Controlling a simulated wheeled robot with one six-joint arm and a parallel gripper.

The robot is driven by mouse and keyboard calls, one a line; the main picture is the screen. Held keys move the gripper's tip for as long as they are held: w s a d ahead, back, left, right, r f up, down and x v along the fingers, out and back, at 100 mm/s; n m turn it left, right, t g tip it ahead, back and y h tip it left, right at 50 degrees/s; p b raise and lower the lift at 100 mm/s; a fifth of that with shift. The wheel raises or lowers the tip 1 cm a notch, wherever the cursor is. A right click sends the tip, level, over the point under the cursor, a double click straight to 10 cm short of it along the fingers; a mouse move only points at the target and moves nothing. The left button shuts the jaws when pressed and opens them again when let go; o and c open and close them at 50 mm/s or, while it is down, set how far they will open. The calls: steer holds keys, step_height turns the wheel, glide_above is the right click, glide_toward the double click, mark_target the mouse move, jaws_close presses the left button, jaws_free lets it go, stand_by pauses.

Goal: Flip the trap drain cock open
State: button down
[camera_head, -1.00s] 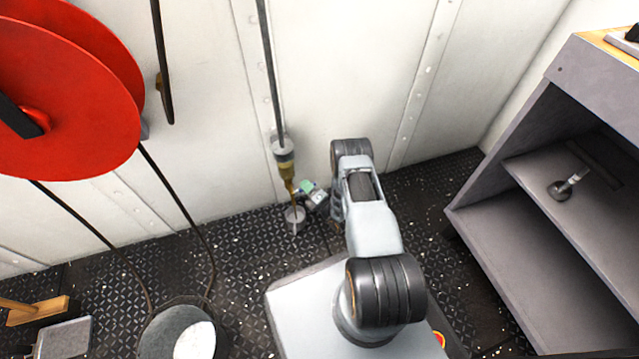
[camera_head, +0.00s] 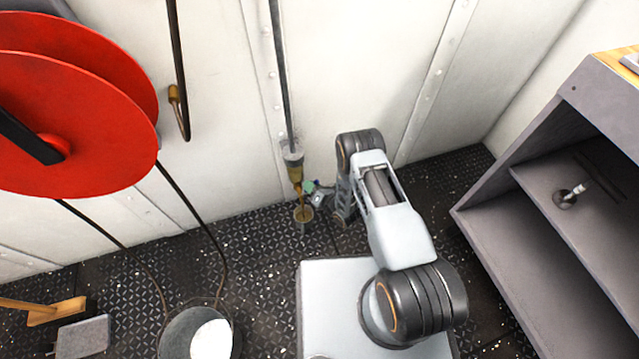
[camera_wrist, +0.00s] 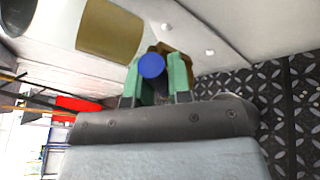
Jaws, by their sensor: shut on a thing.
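The trap (camera_head: 293,157) hangs at the foot of a thin pipe on the white wall, with a brass lower part (camera_head: 296,176). In the wrist view the brass body (camera_wrist: 108,32) lies at upper left. The cock's lever has a round blue tip (camera_wrist: 151,66), seen between my green fingertips. My gripper (camera_head: 315,192) is beside the trap's lower end and shut on the lever; in the wrist view its fingers (camera_wrist: 160,80) flank the blue tip. The fingers hide most of the lever, so its exact angle cannot be told.
A red reel (camera_head: 75,110) and a hooked pipe (camera_head: 180,105) are on the wall at left. A bucket (camera_head: 170,338) and a grey block (camera_head: 83,337) stand on the floor. A grey shelf unit (camera_head: 500,235) stands at right.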

stand_by(0.4)
steer(key=c, duration=1.1)
jaws_free()
steer(key=shift+o, duration=0.2)
steer(key=p+v, duration=0.4)
steer(key=v, duration=0.9)
steer(key=shift+s+d+r, duration=0.2)
steer(key=shift+s+d, duration=0.05)
steer(key=shift+s, duration=0.05)
